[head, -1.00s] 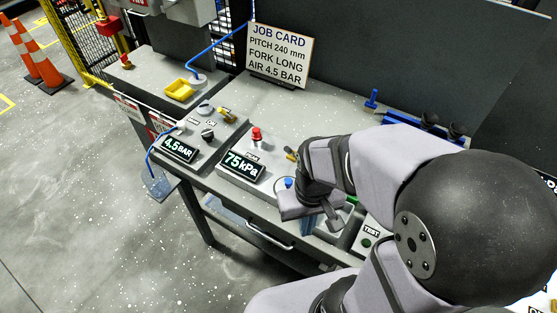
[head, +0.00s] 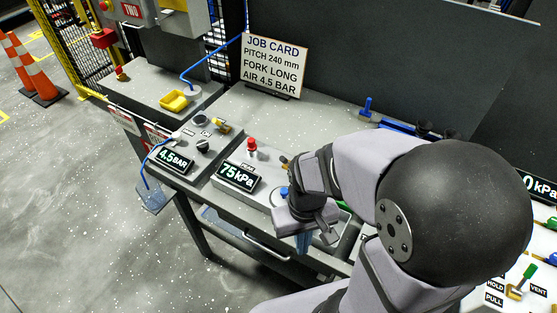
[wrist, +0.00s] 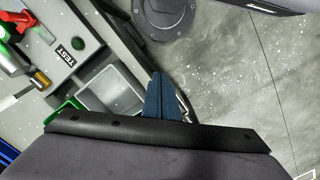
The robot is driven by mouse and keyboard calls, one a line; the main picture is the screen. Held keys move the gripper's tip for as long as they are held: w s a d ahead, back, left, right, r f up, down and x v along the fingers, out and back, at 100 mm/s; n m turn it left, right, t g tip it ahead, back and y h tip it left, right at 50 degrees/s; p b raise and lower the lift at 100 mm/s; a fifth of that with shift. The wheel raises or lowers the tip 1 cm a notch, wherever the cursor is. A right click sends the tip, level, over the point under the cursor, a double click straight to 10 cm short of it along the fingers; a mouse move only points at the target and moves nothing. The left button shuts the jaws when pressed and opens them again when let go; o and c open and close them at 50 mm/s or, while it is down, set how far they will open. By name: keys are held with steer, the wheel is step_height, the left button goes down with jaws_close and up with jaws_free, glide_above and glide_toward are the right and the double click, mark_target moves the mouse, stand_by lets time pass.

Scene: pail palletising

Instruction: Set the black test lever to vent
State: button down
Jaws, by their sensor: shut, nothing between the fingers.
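My gripper (head: 303,244) is shut and empty, with its blue fingers pointing down at the bench's front edge in the head view. In the wrist view the gripper (wrist: 163,98) is beside a grey bin. A panel (head: 482,299) at the lower right of the head view carries HOLD, PULL and VENT labels. I cannot make out a black test lever. A TEST label (wrist: 62,55) shows at the upper left of the wrist view.
A 75 kPa display (head: 238,177) and red button (head: 251,145) stand left of my gripper. A 4.5 BAR display (head: 172,160) is farther left. A 0 kPa display (head: 541,187) is at the right edge. My arm hides much of the bench's right side.

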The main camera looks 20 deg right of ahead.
steer(key=shift+n+t, duration=0.6)
steer(key=shift+n, duration=0.1)
steer(key=w, duration=0.4)
steer(key=w+a+r, duration=0.1)
steer(key=w, duration=0.4)
steer(key=w+b, duration=0.1)
steer(key=w, duration=0.3)
steer(key=shift+w+a+r, duration=0.15)
steer(key=shift+w+a, duration=0.2)
steer(key=shift+w, duration=0.05)
steer(key=w+r+n, duration=0.4)
steer(key=r+n, duration=0.1)
steer(key=n, duration=0.6)
steer(key=w+a+r+n, duration=0.1)
steer(key=w+r+n, duration=0.3)
steer(key=n, duration=0.8)
steer(key=shift+r, duration=0.8)
steer(key=shift+f, duration=0.15)
